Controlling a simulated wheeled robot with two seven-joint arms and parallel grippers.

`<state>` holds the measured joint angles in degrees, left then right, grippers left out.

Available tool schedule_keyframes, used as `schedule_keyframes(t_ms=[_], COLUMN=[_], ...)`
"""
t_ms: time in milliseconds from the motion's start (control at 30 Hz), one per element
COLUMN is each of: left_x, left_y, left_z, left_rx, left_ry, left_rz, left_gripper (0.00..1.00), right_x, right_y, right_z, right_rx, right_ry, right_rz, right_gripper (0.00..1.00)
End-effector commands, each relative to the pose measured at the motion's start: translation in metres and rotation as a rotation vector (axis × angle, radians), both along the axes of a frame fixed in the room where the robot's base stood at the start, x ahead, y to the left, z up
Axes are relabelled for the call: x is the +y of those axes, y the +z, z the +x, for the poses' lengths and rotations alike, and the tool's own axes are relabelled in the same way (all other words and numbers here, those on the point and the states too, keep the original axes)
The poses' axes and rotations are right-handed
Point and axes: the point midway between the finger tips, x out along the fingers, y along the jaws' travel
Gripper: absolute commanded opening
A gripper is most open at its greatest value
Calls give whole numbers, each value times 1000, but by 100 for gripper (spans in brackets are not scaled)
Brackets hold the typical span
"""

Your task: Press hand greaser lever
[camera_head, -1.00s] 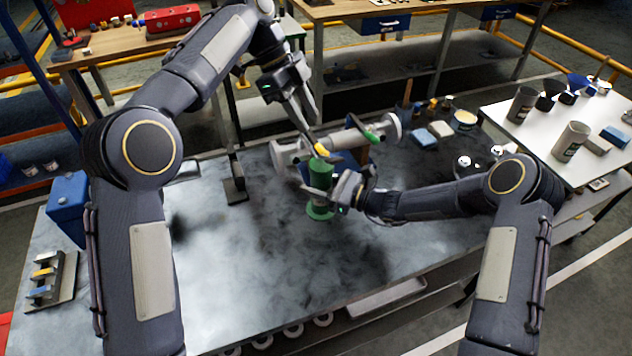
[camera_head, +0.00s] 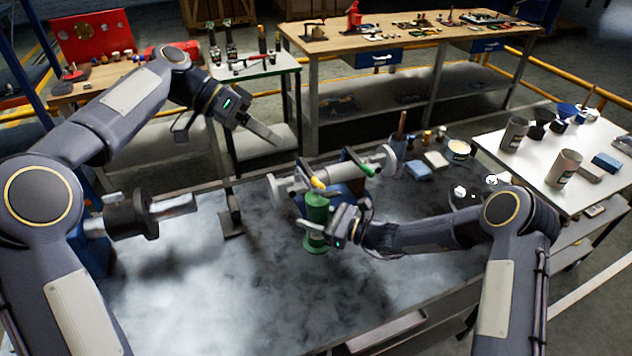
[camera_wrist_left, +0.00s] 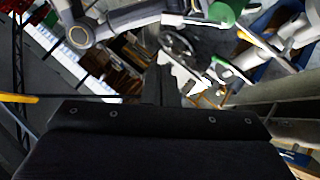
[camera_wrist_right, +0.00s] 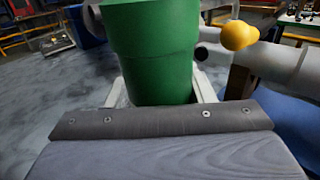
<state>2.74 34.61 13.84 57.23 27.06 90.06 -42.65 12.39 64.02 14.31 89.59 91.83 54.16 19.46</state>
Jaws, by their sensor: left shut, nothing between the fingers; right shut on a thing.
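The hand greaser (camera_head: 317,212) is a green cylinder standing upright near the middle of the bench. My right gripper (camera_head: 322,232) is shut on its body from the right. The greaser fills the upper middle of the right wrist view (camera_wrist_right: 155,55), between the fingers. A dark rod with a yellow grip (camera_head: 318,184) ends close to the greaser's top; the yellow end also shows in the right wrist view (camera_wrist_right: 239,35). I cannot tell whether this is the greaser's lever. My left gripper (camera_head: 277,139) is shut and empty, above and left of the greaser, apart from it.
A grey flanged pipe (camera_head: 290,187) lies just behind the greaser, with a green-gripped rod (camera_head: 368,169). Blue block (camera_head: 418,170) and tins stand to the right. A white side table (camera_head: 490,140) holds cups. The bench (camera_head: 220,290) is clear in front.

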Motion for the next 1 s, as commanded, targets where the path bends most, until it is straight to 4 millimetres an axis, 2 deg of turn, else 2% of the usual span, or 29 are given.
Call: schedule_keyframes(t_ms=[167, 267, 633, 800, 1000], left_x=[-8, -20, -83, -87, -89], left_y=[-6, -14, -60, -80, -90], left_z=[-1, -3, -12, -25, -31], left_rx=[0, 1, 1, 1, -2], left_ry=[-4, -6, -6, -2, -1], left_rz=[1, 2, 2, 2, 2], left_gripper=[0, 0, 0, 0, 0], right_x=[0, 0, 0, 0, 0], right_y=[0, 0, 0, 0, 0], right_z=[0, 0, 0, 0, 0], right_rx=[0, 0, 0, 0, 0], right_ry=[0, 0, 0, -1, 0], right_rz=[0, 0, 0, 0, 0], right_gripper=[0, 0, 0, 0, 0])
